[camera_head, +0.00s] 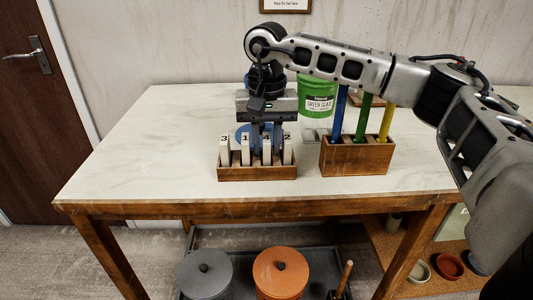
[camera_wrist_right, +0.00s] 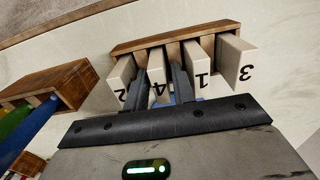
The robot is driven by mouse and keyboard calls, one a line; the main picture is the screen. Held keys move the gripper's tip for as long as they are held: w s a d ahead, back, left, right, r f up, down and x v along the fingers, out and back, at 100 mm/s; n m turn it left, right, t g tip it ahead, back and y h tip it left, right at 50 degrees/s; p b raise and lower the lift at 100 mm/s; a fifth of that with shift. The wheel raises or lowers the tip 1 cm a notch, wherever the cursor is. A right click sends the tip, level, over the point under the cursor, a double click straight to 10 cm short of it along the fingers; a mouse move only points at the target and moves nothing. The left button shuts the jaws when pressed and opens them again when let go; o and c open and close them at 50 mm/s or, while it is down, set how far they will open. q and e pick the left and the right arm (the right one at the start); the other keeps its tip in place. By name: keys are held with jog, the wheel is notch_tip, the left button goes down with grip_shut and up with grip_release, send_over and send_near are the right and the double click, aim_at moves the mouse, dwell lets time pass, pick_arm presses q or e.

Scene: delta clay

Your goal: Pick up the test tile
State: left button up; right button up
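A small wooden rack (camera_head: 257,174) near the table's front edge holds upright pale test tiles numbered 3, 1, 4 and 2, left to right. In the right wrist view the rack (camera_wrist_right: 175,38) is at the top, the order reversed. My right gripper (camera_head: 266,140) points down over the rack. Its fingers (camera_wrist_right: 160,86) straddle the tile marked 4 (camera_wrist_right: 156,68), one on each side, in the gaps beside tiles 2 (camera_wrist_right: 121,72) and 1 (camera_wrist_right: 196,66). The fingers look apart, with no clear squeeze on the tile. My left gripper is not in view.
A wooden holder (camera_head: 355,159) with blue, green and yellow upright tools stands just right of the rack. A green glaze bucket (camera_head: 318,97) stands behind. A blue object (camera_head: 243,132) is partly hidden behind the tiles. The table's left side (camera_head: 135,150) is clear.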

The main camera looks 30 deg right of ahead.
jog(key=shift+f, duration=0.1)
grip_shut()
